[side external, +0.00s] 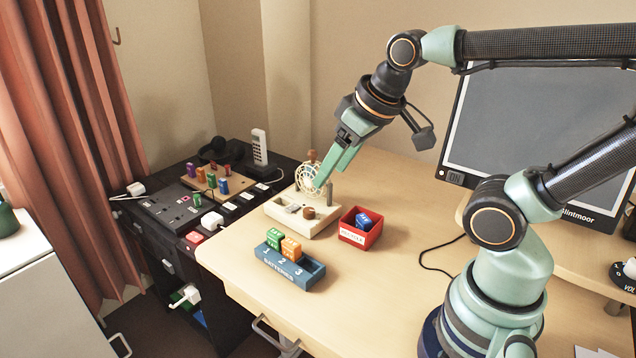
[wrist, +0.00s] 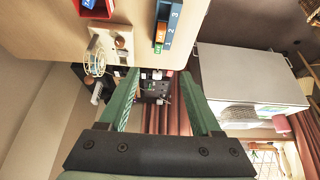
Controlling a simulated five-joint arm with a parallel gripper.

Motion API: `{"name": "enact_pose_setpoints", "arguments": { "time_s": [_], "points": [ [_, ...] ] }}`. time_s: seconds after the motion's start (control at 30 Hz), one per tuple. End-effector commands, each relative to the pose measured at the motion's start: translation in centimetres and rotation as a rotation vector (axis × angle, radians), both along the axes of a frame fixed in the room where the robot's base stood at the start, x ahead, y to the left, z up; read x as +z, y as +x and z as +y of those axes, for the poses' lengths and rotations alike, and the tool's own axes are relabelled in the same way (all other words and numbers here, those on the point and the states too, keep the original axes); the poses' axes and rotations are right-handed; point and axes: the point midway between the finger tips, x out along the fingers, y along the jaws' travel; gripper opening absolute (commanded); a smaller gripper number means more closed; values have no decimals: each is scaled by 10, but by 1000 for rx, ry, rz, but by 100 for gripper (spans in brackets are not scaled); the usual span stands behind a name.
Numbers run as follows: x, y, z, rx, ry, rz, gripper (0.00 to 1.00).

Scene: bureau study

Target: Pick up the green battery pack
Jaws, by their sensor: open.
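The green battery pack (side external: 274,238) stands upright in the left slot, marked 1, of the blue battery holder (side external: 300,278) on the desk. An orange battery pack (side external: 291,248) stands beside it in slot 2, and slot 3 looks empty. The holder also shows at the top of the wrist view (wrist: 172,22), with the orange pack (wrist: 160,36) in it. My gripper (side external: 319,185) is above the cream tray, up and to the right of the green pack and apart from it. In the wrist view its two fingers (wrist: 160,74) are spread with nothing between them.
A cream tray (side external: 300,228) with a wire globe (side external: 308,178) and small items stands behind the holder. A red bin (side external: 355,238) holds a blue pack (side external: 363,221). The monitor (side external: 540,130) stands at right. Bare desk lies in front of the bin.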

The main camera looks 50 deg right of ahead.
Motion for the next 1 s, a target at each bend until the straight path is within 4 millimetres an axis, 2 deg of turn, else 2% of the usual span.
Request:
{"name": "enact_pose_setpoints", "arguments": {
  "time_s": [0.23,0.37,0.67,0.87,1.0],
  "points": [
    [1,3,0,-1,0,10,65],
    [3,17,0,-6,3,55,65],
    [-6,75,-1,-26,9,216,65],
    [-31,115,-2,-41,13,325,65],
    [-56,140,-2,-50,14,397,65]
  ]
}}
